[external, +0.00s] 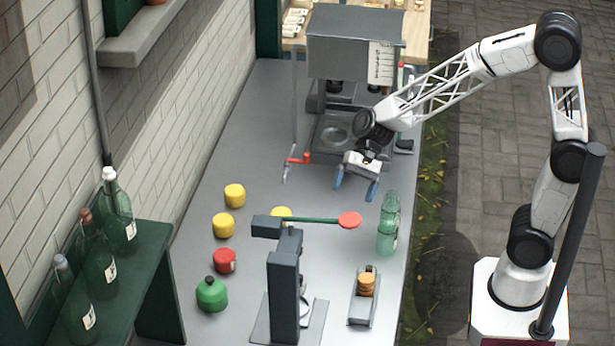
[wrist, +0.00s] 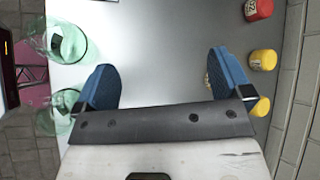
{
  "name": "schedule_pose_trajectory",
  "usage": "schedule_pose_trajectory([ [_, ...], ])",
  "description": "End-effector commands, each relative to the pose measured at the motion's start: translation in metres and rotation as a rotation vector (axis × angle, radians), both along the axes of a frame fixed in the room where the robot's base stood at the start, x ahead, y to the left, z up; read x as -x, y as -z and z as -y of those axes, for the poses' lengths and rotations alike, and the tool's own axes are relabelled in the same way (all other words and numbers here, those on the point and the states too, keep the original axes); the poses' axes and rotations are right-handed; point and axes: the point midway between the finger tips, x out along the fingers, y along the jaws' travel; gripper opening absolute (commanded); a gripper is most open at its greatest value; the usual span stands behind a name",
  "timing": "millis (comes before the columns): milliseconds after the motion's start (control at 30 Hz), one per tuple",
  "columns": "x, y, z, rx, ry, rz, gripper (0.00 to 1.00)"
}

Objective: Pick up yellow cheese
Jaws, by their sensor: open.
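Two yellow cheeses, an upper one (external: 234,195) and a lower one (external: 223,224), stand on the grey counter at left in the external view. A third yellow piece (external: 281,215) is partly hidden behind the dark press. In the wrist view, two yellow cheeses show at right, one (wrist: 263,60) beside the wall and one (wrist: 261,106) partly hidden by my right finger. My gripper (external: 356,187) is open and empty, its blue fingers apart above the counter, right of the cheeses. The fingers also show in the wrist view (wrist: 163,85).
A red cheese (external: 224,261) and a green round jar (external: 211,294) stand below the yellow cheeses. The dark press (external: 284,285) with its green-and-red lever stands mid-counter. A green glass bottle (external: 387,235) stands near the right edge. A grey machine (external: 355,45) is behind; a brick wall borders the left.

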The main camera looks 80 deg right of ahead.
Motion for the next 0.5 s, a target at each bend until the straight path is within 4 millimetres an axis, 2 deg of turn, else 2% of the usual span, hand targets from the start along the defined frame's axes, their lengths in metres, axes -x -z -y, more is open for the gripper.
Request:
schedule_pose_trajectory([
  [100,-0.031,0.017,0.007,-0.095,0.114,-0.060,0.97],
  [500,-0.127,0.079,0.045,-0.405,0.498,-0.239,0.97],
])
